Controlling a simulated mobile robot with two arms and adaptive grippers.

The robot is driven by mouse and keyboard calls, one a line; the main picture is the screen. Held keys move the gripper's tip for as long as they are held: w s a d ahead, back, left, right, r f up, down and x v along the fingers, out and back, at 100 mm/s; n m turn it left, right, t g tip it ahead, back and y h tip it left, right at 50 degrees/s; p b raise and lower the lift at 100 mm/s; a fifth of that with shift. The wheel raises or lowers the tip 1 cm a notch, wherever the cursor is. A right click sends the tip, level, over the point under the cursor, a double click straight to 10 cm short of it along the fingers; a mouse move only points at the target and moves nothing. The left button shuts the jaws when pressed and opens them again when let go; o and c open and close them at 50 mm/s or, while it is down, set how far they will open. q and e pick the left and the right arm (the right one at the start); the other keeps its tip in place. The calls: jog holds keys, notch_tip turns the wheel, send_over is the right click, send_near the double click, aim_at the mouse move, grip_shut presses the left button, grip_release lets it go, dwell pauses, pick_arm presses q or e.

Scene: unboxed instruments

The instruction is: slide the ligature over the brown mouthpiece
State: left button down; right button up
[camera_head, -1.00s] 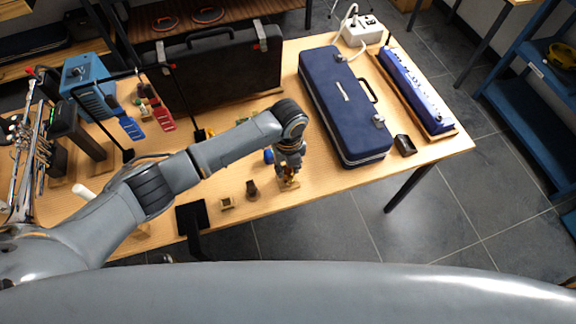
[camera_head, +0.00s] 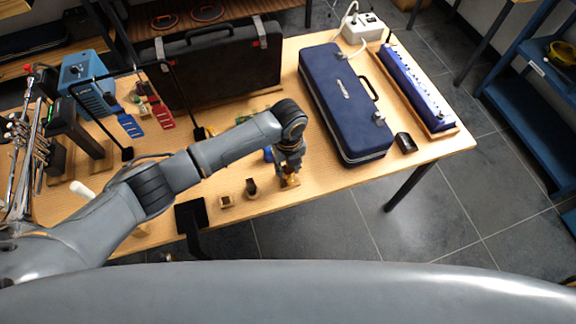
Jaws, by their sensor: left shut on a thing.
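My left gripper (camera_head: 288,172) points down at the front edge of the table, right of the table's middle. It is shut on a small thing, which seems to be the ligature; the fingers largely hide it. Directly below is a small light wooden stand (camera_head: 291,182), with a bit of brown showing between the fingers, apparently the brown mouthpiece. I cannot tell whether the ligature is around it. A dark upright piece (camera_head: 251,186) on its own small stand is to the left, and a small square wooden block (camera_head: 226,201) stands further left. My right gripper is not in view.
A long blue case (camera_head: 345,105) lies close to the right of my gripper. A small black item (camera_head: 405,142) and a blue keyboard-like instrument (camera_head: 415,88) are further right. A large black case (camera_head: 215,70) stands behind. A black plate (camera_head: 191,216) is at the front edge.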

pick_arm(q)
jog(key=c, duration=0.9)
grip_release()
jog(key=shift+c, duration=0.3)
jog(key=shift+r+p, duration=2.85)
jog(key=shift+r, duration=0.2)
jog(key=shift+f, duration=0.1)
